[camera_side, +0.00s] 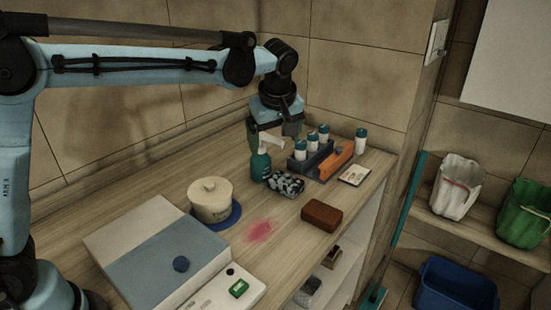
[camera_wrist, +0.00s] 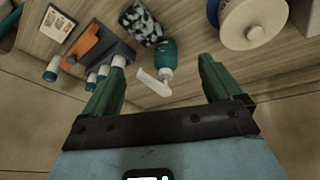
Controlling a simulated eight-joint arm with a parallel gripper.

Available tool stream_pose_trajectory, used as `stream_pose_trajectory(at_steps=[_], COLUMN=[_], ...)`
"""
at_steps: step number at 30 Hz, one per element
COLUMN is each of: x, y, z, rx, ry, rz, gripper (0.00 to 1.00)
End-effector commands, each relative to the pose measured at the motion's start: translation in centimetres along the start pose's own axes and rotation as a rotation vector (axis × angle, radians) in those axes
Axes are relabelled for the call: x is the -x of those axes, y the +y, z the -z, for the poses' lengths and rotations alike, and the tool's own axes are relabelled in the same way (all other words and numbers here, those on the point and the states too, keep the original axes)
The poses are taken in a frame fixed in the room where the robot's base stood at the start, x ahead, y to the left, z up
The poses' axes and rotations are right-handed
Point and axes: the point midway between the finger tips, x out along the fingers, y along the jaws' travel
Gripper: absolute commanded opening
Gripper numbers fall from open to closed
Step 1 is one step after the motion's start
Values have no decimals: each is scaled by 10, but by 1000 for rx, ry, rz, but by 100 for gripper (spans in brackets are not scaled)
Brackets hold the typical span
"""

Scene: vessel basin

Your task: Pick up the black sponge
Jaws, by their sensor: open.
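The black sponge appears to be the black-and-grey mottled block (camera_side: 285,185) on the wooden counter, in front of a green bottle; in the wrist view it lies at the top (camera_wrist: 143,22). The green bottle (camera_side: 260,164) with a white spout stands close beside it, between it and my gripper in the wrist view (camera_wrist: 166,55). My gripper (camera_side: 272,133) is above the back of the counter, over the bottle. In the wrist view its green fingers are wide apart (camera_wrist: 162,68), with nothing held between them; the bottle and its spout show in the gap.
A dark rack (camera_side: 309,164) with several white, teal-capped bottles and an orange block stands right of the sponge. A cream lidded pot (camera_side: 211,200) is to the left. A brown block (camera_side: 321,215) lies near the front edge. The tiled wall (camera_side: 340,80) is close behind.

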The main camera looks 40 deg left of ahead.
Motion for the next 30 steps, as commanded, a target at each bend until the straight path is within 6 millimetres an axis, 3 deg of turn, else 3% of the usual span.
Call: stream_pose_trajectory(at_steps=[3,10,17,24,30], x=[-18,-43,-60,-99,-117], y=[25,49,53,47,45], z=[-7,-19,-22,-18,-17], rx=[133,333,391,391,389], ry=[27,84,102,101,100], rz=[49,107,121,120,119], gripper=[92,92,92,92,92])
